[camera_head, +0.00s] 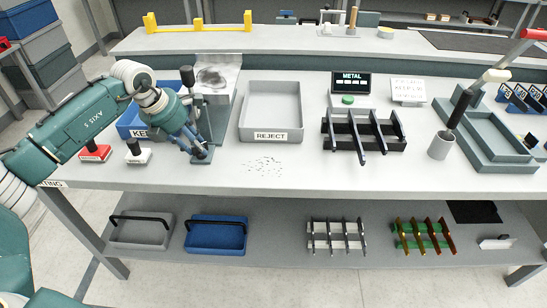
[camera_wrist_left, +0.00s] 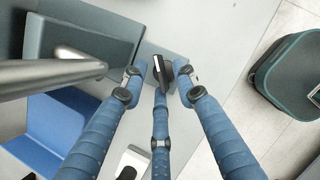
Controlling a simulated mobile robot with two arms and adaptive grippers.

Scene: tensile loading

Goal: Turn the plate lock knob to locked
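The plate lock knob (camera_wrist_left: 161,75) looks like a small dark bar with a pale top edge in the left wrist view. It sits at the edge of the grey fixture (camera_wrist_left: 112,28). My left gripper (camera_wrist_left: 160,72) has its blue fingers spread around the knob, with a narrow gap at the left and right fingertips. The third finger comes up close below it; I cannot tell whether it touches. In the head view my left gripper (camera_head: 198,152) points down at the front of the fixture (camera_head: 217,90) and hides the knob. My right gripper is not in view.
A black-tipped lever (camera_head: 187,76) rises from the fixture close to my left wrist. A blue keep bin (camera_head: 133,122) stands to the left and a grey reject tray (camera_head: 288,98) to the right.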

